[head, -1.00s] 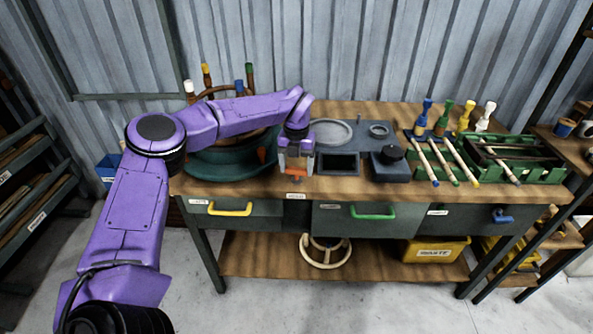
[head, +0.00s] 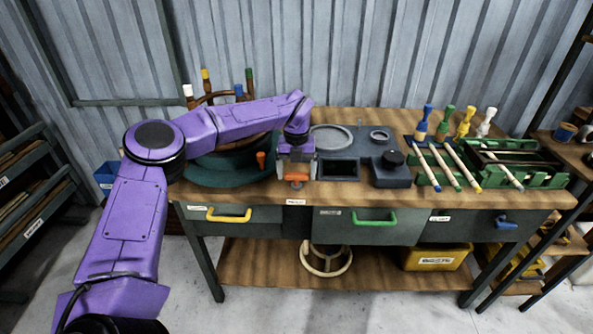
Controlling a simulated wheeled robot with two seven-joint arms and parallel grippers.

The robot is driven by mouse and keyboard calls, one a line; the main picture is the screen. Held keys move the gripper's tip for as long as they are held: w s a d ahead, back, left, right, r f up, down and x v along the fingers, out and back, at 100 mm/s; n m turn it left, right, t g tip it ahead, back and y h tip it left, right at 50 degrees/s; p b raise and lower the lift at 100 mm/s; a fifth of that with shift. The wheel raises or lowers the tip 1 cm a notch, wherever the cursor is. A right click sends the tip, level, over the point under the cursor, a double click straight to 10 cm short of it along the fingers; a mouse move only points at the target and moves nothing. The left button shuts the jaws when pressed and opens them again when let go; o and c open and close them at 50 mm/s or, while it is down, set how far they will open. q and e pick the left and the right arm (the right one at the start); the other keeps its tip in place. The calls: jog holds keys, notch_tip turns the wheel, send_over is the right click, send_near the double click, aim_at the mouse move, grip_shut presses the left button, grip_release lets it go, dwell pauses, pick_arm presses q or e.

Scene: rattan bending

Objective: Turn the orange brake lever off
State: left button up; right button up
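An orange lever (head: 297,178) sits at the front edge of the bench top, just below my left gripper (head: 297,172). I take it to be the brake lever. My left gripper points down with its fingers apart, one to each side of the orange part. Whether they touch it I cannot tell. The gripper hides part of the lever and its mount. A second, upright orange piece (head: 261,160) stands on the teal round turntable (head: 205,178), left of the gripper. My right gripper is not in view.
Colour-tipped sticks and a green rack (head: 545,174) fill the bench's right side. Drawers with yellow (head: 229,216), green (head: 375,218) and blue handles lie below. My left arm spans the turntable.

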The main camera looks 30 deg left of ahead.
aim_at(297, 173)
pick_arm(q)
jog(key=shift+o, duration=0.3)
notch_tip(297, 173, up, 10)
jog(key=shift+r, duration=0.25)
dwell(0.4)
